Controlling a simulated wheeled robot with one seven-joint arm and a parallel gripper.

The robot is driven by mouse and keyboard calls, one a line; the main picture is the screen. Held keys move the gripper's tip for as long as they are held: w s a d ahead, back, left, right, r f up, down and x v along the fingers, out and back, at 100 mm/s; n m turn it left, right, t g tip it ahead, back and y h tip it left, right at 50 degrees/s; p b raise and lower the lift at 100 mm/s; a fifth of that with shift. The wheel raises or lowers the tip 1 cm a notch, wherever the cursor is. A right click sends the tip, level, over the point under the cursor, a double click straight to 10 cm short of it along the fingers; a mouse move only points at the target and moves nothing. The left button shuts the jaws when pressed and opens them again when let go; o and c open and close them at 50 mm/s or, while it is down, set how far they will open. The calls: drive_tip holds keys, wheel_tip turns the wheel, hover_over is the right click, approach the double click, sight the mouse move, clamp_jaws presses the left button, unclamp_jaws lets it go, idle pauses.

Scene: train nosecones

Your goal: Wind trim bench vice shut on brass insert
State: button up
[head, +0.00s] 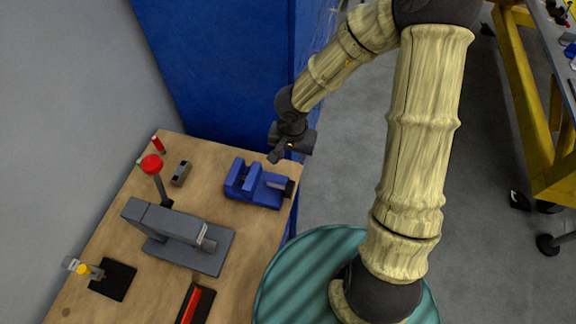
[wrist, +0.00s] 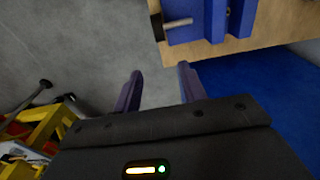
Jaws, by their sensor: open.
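A blue bench vice (head: 257,186) sits near the right edge of the wooden bench in the head view. Its dark screw end with a handle (head: 289,188) points right, towards the bench edge. In the wrist view the vice (wrist: 212,20) is at the top, with its grey handle bar (wrist: 177,23) at the left. My gripper (head: 278,156) is above and beyond the vice's right end, apart from it. In the wrist view my gripper (wrist: 160,80) is open, with nothing between its fingers. I cannot make out a brass insert in the vice.
The wooden bench (head: 258,228) also holds a grey press (head: 180,235) with a red-knobbed lever (head: 152,164), a small grey block (head: 181,173), a black-based tool (head: 113,280) and a red-and-black item (head: 195,305). A blue cabinet (head: 215,70) stands behind.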

sight(290, 185)
drive_tip(key=shift+s+a+r+g, duration=0.15)
drive_tip(key=shift+a+r+g, duration=0.1)
drive_tip(key=shift+r+g, duration=0.1)
drive_tip(key=shift+s, duration=0.1)
wheel_tip(290, 185, down, 17)
drive_tip(key=b, duration=0.7)
drive_tip(key=shift+a, duration=0.1)
drive_tip(key=shift+s+a+f, duration=0.1)
drive_tip(key=shift+s+f, duration=0.05)
drive_tip(key=shift+f, duration=0.05)
drive_tip(key=shift+d, duration=0.2)
drive_tip(key=shift+c, duration=0.2)
